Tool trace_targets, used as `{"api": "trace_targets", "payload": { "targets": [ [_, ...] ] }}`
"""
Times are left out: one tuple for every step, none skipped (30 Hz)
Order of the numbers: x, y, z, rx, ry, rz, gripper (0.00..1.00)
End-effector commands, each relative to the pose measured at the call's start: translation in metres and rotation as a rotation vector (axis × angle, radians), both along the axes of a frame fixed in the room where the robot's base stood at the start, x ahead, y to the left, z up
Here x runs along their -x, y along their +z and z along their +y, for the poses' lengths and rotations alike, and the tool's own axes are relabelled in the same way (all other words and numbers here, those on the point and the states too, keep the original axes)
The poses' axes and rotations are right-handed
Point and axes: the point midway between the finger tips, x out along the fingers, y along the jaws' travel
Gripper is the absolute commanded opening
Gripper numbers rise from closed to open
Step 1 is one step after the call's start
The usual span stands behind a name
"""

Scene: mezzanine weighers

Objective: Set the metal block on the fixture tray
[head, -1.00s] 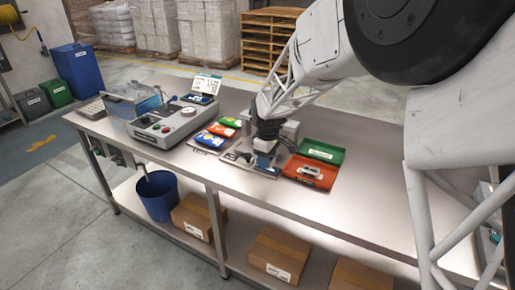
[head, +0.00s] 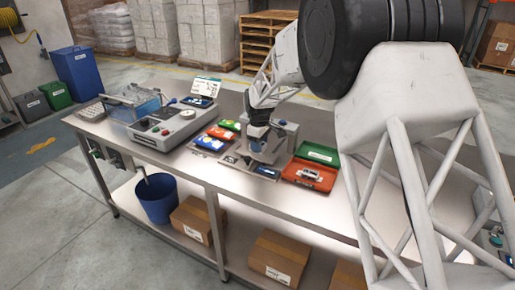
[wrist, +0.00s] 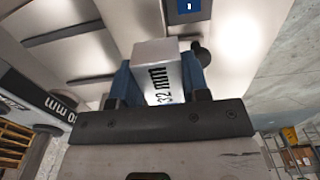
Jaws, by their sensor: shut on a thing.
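My gripper (wrist: 158,85) is shut on the metal block (wrist: 155,68), a pale block marked "32 mm", held between two blue fingers in the wrist view. In the head view my gripper (head: 258,138) is over the middle of the bench, and the block is too small to make out clearly. Below and beside the gripper is a grey metal plate (head: 231,160) with dark marks, perhaps the fixture tray. Slotted bare metal (wrist: 75,32) shows beyond the block in the wrist view. I cannot tell whether the block touches it.
A small display (head: 268,172) is at the plate's front right. A grey upright device (head: 288,132) stands right behind the gripper. Red (head: 302,181) and green (head: 318,152) trays lie to the right, small coloured trays (head: 209,143) to the left. A grey machine (head: 168,128) stands farther left.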

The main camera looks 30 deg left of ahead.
Motion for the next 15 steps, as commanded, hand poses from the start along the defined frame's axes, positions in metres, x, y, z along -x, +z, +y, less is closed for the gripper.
{"api": "trace_targets", "payload": {
  "targets": [
    [-0.006,-0.001,0.005,-0.001,0.0,-0.001,0.13],
    [-0.009,-0.001,0.007,-0.001,0.0,-0.001,0.13],
    [-0.012,-0.002,0.01,-0.001,0.0,-0.001,0.13],
    [-0.014,-0.002,0.011,0.0,0.0,-0.001,0.13],
    [-0.017,-0.002,0.013,-0.001,0.0,-0.001,0.13],
    [-0.019,-0.002,0.016,-0.001,0.0,-0.001,0.13],
    [-0.021,-0.002,0.017,-0.001,0.0,-0.001,0.13],
    [-0.022,-0.002,0.018,-0.001,0.0,-0.001,0.13],
    [-0.024,-0.002,0.019,0.0,0.0,0.0,0.13],
    [-0.024,-0.003,0.02,0.0,0.0,0.0,0.13],
    [-0.025,-0.003,0.02,0.0,0.0,0.0,0.13],
    [-0.026,-0.003,0.021,0.0,0.0,0.0,0.13],
    [-0.026,-0.003,0.021,0.0,0.0,0.0,0.13],
    [-0.026,-0.003,0.021,0.0,0.0,0.0,0.13],
    [-0.026,-0.003,0.021,0.0,0.0,0.0,0.13]
  ]
}}
